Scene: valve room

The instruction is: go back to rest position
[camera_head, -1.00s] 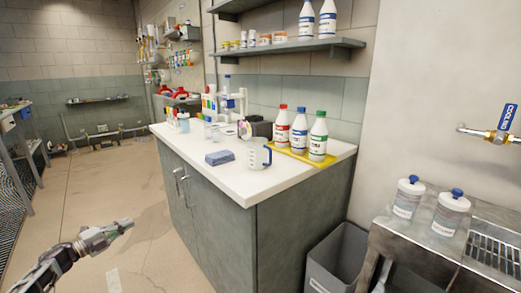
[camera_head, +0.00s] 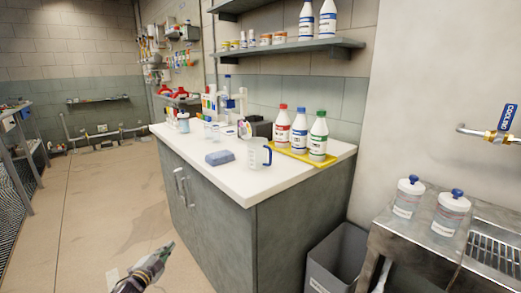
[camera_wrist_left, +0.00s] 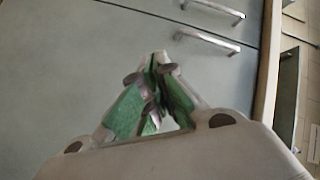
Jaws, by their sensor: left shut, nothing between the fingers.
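My left gripper (camera_head: 168,248) is low at the bottom of the head view, in front of the grey cabinet and over the floor. In the left wrist view its green-padded fingers (camera_wrist_left: 158,62) meet at the tips with nothing between them, so it is shut and empty. Behind the fingers, the left wrist view shows the cabinet front (camera_wrist_left: 60,60) and its metal handles (camera_wrist_left: 208,42). The left gripper appears apart from the cabinet. My right gripper is not in view.
The grey cabinet (camera_head: 225,225) with a white top carries a measuring jug (camera_head: 257,155), a blue cloth (camera_head: 219,158) and bottles on a yellow tray (camera_head: 333,158). A grey bin (camera_head: 338,262) and metal sink stand (camera_head: 425,238) are at right. The floor at left is clear.

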